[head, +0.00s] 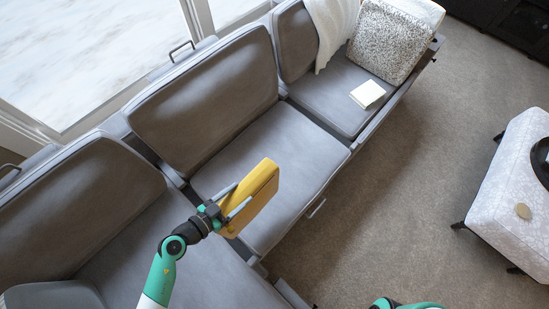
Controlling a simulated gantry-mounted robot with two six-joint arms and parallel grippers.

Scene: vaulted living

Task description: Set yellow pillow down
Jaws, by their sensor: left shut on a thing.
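The yellow pillow (262,193) is in the middle of the head view, over the front part of the grey sofa's middle seat (292,150). My left gripper (236,203) is shut on the pillow, with its two fingers along the pillow's near side. The pillow is tilted. I cannot tell whether it touches the seat or hangs just above it. Of my right arm only a green and black part shows at the bottom edge; its gripper is out of view.
On the far seat lie a white book-like item (368,94), a patterned cushion (388,42) and a cream throw (331,28). A white patterned ottoman (510,190) with a dark tray (541,160) stands at the right. Carpet (390,200) between is clear.

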